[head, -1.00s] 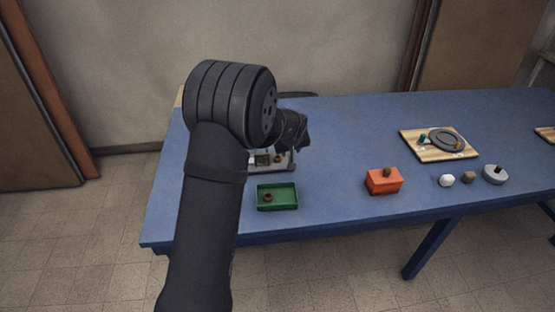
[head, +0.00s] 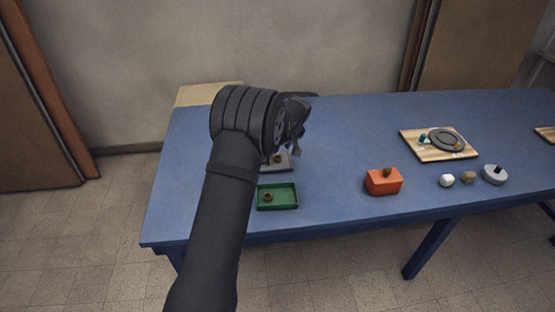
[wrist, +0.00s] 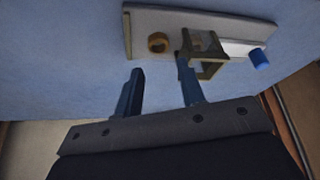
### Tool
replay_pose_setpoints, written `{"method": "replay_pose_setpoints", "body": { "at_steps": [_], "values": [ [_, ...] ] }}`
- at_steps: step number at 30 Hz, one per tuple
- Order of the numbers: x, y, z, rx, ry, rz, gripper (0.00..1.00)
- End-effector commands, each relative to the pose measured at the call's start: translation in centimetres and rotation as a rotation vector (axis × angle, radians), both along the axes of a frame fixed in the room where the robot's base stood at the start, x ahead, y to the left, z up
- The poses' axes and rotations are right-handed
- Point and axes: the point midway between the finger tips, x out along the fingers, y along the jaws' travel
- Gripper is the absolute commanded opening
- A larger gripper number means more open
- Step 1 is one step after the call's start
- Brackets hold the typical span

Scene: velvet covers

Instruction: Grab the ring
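A brown-orange ring (wrist: 158,42) lies on a pale grey board (wrist: 140,22) in the wrist view. In the head view a brown ring (head: 277,158) shows on the grey board (head: 286,166), partly behind my arm. My gripper (wrist: 160,66) is open, its two dark blue fingers apart with nothing between them. The ring lies beyond the fingertips, roughly in line with the gap. The right fingertip is close to a square olive frame (wrist: 207,70) in the picture; I cannot tell whether they touch. Another small brown ring-like piece (head: 268,197) sits in the green tray (head: 290,206).
A blue cylinder (wrist: 259,58) is at the board's right end. On the blue table (head: 335,130), an orange box (head: 383,184), a white lump (head: 446,180), a grey round piece (head: 495,175) and a wooden board (head: 410,142) with a grey plate stand rightward. The table's middle is clear.

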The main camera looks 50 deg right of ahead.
Motion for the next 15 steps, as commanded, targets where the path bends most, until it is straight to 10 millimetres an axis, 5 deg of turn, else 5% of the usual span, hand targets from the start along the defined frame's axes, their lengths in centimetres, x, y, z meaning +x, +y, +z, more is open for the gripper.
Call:
{"method": "replay_pose_setpoints", "body": {
  "at_steps": [15],
  "values": [
    [1.5,-0.8,-4.6,0.002,0.0,-0.001,0.36]
  ]
}}
